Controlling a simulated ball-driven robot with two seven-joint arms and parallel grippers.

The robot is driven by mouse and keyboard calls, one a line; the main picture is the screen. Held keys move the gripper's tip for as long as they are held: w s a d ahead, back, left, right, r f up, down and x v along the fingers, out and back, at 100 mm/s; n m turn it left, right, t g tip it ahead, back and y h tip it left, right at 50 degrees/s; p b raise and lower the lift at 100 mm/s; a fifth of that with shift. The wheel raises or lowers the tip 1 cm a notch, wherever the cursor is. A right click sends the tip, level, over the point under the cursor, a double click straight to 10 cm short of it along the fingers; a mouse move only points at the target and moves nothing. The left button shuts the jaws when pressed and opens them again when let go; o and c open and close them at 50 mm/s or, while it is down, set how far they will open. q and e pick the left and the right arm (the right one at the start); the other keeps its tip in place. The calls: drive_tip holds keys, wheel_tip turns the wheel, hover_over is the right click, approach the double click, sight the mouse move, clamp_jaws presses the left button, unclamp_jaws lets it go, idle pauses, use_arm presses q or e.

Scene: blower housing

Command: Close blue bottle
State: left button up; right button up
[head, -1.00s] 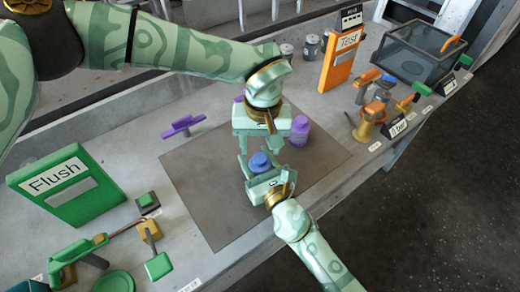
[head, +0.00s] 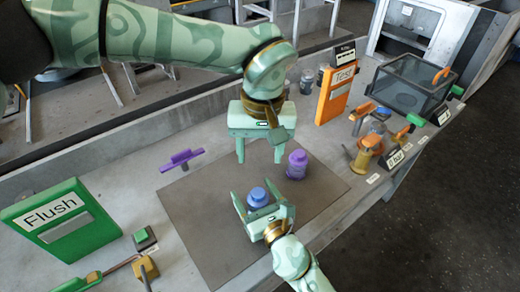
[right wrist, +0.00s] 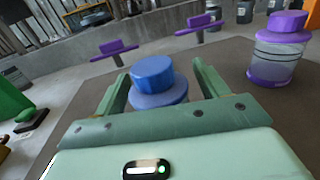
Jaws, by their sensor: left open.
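The blue bottle (head: 258,198) stands upright on the dark mat, and a blue cap-like top (right wrist: 153,73) shows on it in the right wrist view. Whether that top is fully seated I cannot tell. My right gripper (head: 258,200) reaches in from the front, with one finger on each side of the bottle. Gaps show between fingers and bottle, so it looks open around it. My left gripper (head: 260,158) is open and empty, pointing down behind the bottle, apart from it.
A purple bottle (head: 297,165) stands close by on the right of the mat (head: 210,215).

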drive_tip(key=shift+s, duration=0.1)
drive_tip(key=v, duration=1.6)
drive_tip(key=shift+d, duration=0.2)
drive_tip(key=shift+s, duration=0.1)
